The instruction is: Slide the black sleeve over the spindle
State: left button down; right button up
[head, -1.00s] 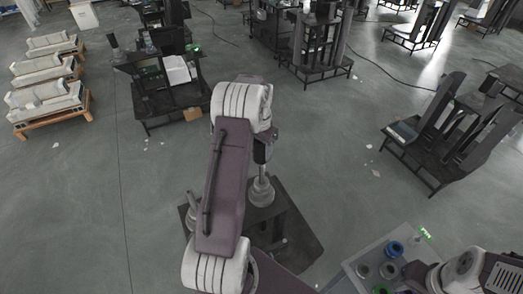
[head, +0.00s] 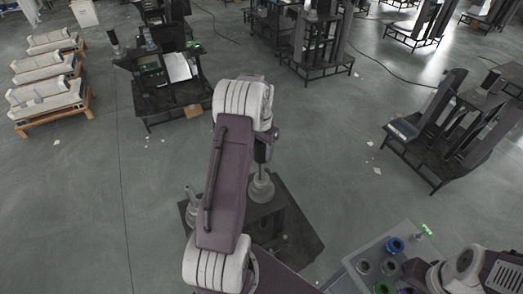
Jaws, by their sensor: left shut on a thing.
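The spindle (head: 261,187) is a grey upright piece with a wide stepped foot on a dark plate, near the middle of the head view. My left gripper (head: 262,158) is directly above it, at the end of my left arm, and is shut on a small dark piece, which I take for the black sleeve. The jaws and arm hide most of that piece. I cannot tell whether it is around the spindle's top or just above it. My right arm comes in at the lower right; its jaws do not show.
A second grey post (head: 191,205) stands on the same dark plate (head: 297,232), left of the spindle, partly behind my arm. A grey tray (head: 352,287) at the lower right holds a blue ring (head: 395,245), a green ring (head: 383,287) and grey rings.

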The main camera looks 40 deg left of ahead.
aim_at(261, 171)
pick_arm(q)
jog(key=shift+a+r, duration=0.1)
jog(key=shift+a, duration=0.05)
jog(key=shift+f, duration=0.2)
jog(key=shift+f+b, duration=3.85)
jog(key=shift+f, duration=2.3)
jog(key=c, duration=0.5)
grip_release()
